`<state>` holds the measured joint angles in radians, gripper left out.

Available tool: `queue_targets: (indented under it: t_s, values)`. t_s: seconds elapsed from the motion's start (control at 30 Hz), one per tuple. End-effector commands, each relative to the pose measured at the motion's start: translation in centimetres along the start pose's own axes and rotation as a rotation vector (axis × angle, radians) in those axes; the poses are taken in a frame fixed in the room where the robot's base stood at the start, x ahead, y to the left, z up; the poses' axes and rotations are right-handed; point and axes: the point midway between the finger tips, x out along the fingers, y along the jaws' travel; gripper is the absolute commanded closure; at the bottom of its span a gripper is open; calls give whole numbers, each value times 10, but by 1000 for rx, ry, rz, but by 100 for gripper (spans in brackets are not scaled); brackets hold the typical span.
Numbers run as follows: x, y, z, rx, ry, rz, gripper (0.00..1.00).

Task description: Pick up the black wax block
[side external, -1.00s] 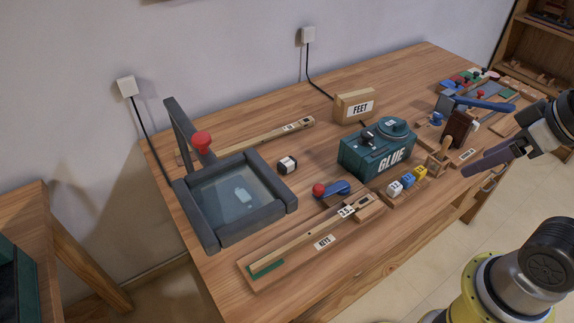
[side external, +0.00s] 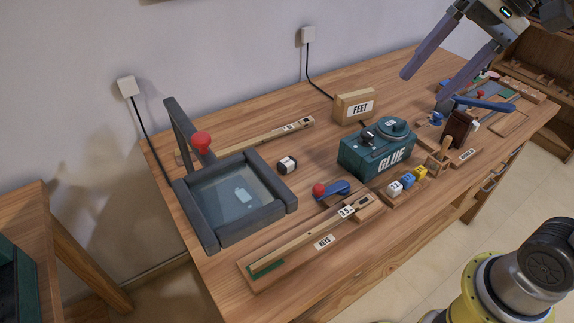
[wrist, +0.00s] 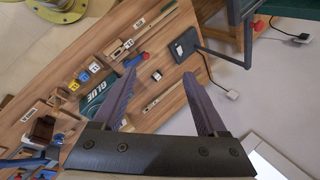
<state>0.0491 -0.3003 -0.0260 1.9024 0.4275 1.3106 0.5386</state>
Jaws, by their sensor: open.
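My gripper (side external: 425,90) is open and empty, high above the back right of the bench. Its two purple fingers (wrist: 160,80) are spread wide in the wrist view.
The green glue box (side external: 362,158) and the FEET box (side external: 355,106) stand mid-bench. A grey-framed tray (side external: 208,232) with a red-knobbed lever is at left. Small white, blue and yellow blocks (side external: 408,180) sit in front.

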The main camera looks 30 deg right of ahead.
Motion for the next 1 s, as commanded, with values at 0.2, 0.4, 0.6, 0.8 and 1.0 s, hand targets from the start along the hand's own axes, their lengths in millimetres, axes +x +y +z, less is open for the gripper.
queue_targets:
  t_s: [0.2,0.4,0.6,0.8,1.0]
  values:
    - [16,-58,-58,210,-179,-42,25]
    - [46,-91,-114,372,-333,-66,25]
    - [90,-103,-173,513,-478,-82,25]
    - [148,-94,-228,638,-615,-92,25]
    - [218,-62,-274,748,-733,-102,25]
